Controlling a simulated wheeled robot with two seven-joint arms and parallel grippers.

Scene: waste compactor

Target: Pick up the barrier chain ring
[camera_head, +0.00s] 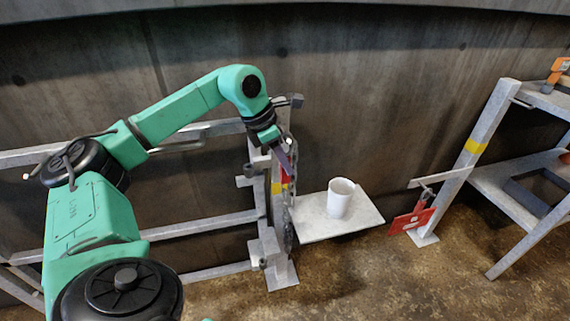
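A dark barrier chain (289,232) hangs down along the front of the grey post, left of the small shelf. Its ring is too small to make out, and its upper end is close to or behind my gripper. My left gripper (287,165) points down at the upper part of the post, close to the chain and a red piece there. The fingers are small and dark, so I cannot tell whether they are open, shut or touching the chain. My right gripper is not in view.
A white cup (340,198) stands on the small shelf (370,216) right of the post. A grey railing (200,224) runs left. On the right, a red sign (411,222) hangs by a rack (480,135) with a yellow band. Brown floor lies open in front.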

